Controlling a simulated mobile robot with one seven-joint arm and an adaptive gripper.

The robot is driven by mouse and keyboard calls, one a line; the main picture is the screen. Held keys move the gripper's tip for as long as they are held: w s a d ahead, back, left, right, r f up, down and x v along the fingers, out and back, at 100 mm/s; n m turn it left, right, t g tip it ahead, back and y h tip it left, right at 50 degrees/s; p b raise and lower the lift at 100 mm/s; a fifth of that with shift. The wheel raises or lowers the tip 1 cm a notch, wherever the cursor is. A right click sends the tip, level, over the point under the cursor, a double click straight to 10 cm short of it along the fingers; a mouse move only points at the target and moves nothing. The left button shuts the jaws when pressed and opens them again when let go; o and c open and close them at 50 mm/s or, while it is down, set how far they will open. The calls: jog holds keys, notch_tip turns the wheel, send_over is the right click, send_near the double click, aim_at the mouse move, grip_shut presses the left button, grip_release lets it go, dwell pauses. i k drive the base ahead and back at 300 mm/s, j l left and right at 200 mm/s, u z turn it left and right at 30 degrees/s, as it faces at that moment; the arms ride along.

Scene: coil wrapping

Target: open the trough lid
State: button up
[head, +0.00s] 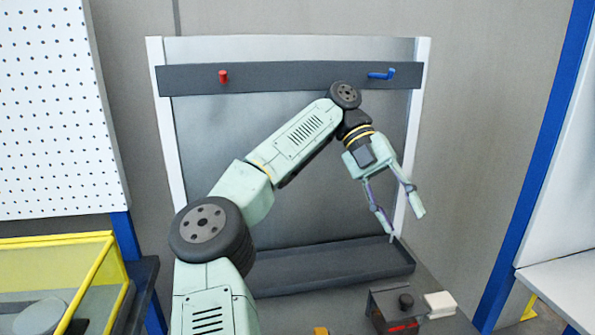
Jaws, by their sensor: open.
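A small dark box (399,312) stands at the lower right of the bench. Its top carries a black round knob (406,301), and a red strip shows on its front; it looks like the lidded trough, with the top closed, but I cannot be sure. My gripper (404,226) hangs open and empty in the air, fingers pointing down and right. In the picture it is above the box and apart from it. The lower part of the box is cut off by the frame edge.
A white block (440,304) sits right of the box. A long dark open tray (330,268) lies behind. A grey back panel carries a dark rail with a red peg (223,76) and a blue hook (382,75). A yellow-framed clear enclosure (60,270) stands left. An orange piece (320,331) shows below.

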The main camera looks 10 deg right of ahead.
aim_at(399, 304)
jog(key=k, duration=1)
